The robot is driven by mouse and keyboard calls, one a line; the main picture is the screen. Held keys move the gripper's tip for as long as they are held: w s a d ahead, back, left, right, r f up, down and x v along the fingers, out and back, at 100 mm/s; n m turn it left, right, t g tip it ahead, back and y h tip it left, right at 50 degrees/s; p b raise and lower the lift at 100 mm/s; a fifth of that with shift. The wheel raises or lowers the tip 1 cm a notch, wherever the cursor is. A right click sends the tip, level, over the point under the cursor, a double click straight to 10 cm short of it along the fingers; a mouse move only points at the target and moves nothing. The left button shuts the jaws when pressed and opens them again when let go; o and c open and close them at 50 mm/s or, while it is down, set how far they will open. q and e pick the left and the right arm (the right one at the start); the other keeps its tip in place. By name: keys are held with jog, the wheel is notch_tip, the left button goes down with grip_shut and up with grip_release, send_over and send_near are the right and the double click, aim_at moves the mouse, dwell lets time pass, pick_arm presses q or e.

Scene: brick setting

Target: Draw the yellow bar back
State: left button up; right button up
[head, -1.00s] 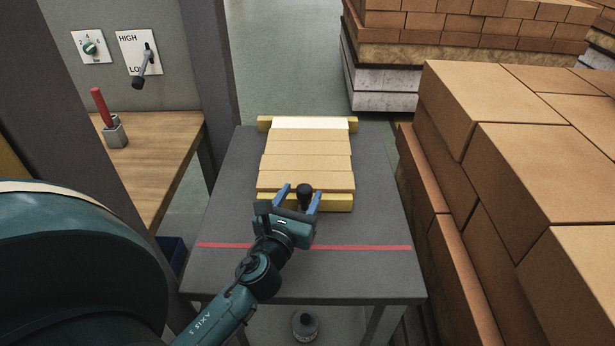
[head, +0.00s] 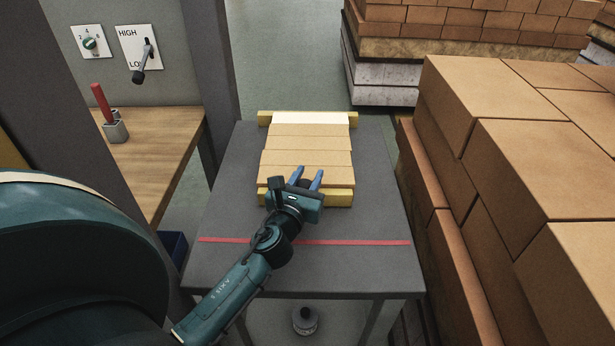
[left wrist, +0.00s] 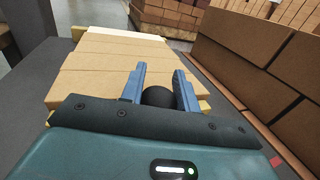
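The yellow bar (head: 340,198) lies across the near end of a row of tan bricks (head: 308,158) on the grey table (head: 376,205). A black knob (head: 305,184) stands at the bar. My left gripper (head: 308,176) has its blue fingers on either side of this knob, and it looks shut on it. In the left wrist view the round knob (left wrist: 159,97) fills the gap between the fingers (left wrist: 161,80). My gripper hides the bar's middle and part of the knob. My right gripper is not in view.
A second yellow bar (head: 265,118) lies at the row's far end. A red line (head: 350,242) crosses the table nearer me, with bare surface between it and the bar. Stacked bricks (head: 520,170) rise close on the right. A wooden bench (head: 155,150) stands left.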

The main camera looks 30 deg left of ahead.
pick_arm(q)
grip_shut()
jog(key=s+d, duration=0.2)
jog(key=s, duration=0.1)
jog(key=s+d+b, duration=0.1)
jog(key=s+d, duration=0.1)
jog(key=s, duration=0.2)
jog(key=s+d, duration=0.2)
jog(key=s, duration=0.1)
jog(key=shift+s+d+f+b, duration=0.2)
jog(key=shift+d+b, duration=0.05)
jog(key=shift+b, duration=0.05)
jog(key=shift+o, duration=0.6)
grip_release()
jog(key=o, duration=0.3)
jog(key=shift+s+r, duration=0.15)
jog(key=shift+s, duration=0.05)
jog(key=shift+o, duration=0.7)
jog(key=shift+w, duration=0.1)
